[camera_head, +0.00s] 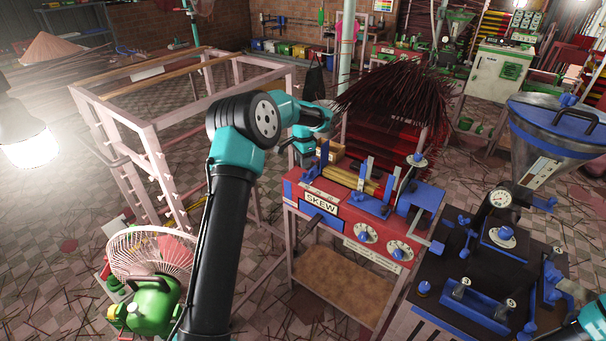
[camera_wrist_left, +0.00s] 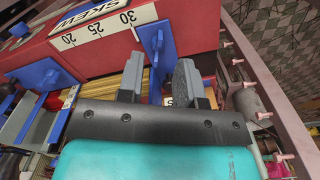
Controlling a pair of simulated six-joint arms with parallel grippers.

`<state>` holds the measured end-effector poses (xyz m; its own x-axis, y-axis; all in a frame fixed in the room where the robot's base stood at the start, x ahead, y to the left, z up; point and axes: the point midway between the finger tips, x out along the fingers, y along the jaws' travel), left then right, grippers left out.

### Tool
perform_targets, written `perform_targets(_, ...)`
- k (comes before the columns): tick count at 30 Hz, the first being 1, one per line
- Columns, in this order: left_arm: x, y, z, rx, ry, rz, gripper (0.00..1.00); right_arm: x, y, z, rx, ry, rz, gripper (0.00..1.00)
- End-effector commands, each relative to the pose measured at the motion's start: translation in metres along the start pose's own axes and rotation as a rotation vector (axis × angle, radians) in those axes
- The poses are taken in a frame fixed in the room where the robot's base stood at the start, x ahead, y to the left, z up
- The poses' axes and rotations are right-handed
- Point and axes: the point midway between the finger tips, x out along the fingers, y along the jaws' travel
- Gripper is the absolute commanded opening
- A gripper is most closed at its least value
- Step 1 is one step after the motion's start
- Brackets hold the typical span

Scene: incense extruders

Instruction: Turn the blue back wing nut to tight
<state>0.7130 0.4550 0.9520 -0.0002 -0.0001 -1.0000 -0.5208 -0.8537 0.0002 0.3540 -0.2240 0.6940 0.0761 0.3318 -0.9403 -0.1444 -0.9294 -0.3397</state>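The red SKEW machine (camera_head: 340,208) stands near the middle of the head view, with several upright blue pieces on its top. My left gripper (camera_head: 304,160) reaches down over its left end, its fingers mostly hidden there by my wrist. In the left wrist view, my left gripper (camera_wrist_left: 158,85) has its two grey fingers apart. A flat upright blue piece (camera_wrist_left: 155,48) with a small pivot shows between and beyond them. It may be the back wing nut; I cannot tell for sure, nor whether a finger touches it.
A second blue piece (camera_wrist_left: 42,75) stands left of the fingers, by a ruler scale (camera_wrist_left: 98,28). A brush of dark sticks (camera_head: 395,100) is behind the machine. A black-topped bench with a gauge (camera_head: 502,198) is at right, and a pink frame (camera_head: 150,135) at left.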

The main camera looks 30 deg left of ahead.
Motion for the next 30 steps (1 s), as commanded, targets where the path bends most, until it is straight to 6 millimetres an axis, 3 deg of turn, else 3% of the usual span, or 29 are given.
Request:
perform_targets(10, 0.053, 0.0, 0.0, 0.0, -0.001, 0.001, 0.33, 0.0, 0.0, 0.0, 0.0, 0.0, 0.0, 0.33)
perform_targets(23, 0.061, 0.0, 0.0, 0.0, 0.0, 0.0, 0.33, 0.0, 0.0, 0.0, 0.0, 0.0, 0.0, 0.33)
perform_targets(30, 0.061, 0.0, 0.0, 0.0, 0.0, 0.0, 0.1, 0.0, 0.0, 0.0, 0.0, 0.0, 0.0, 0.33)
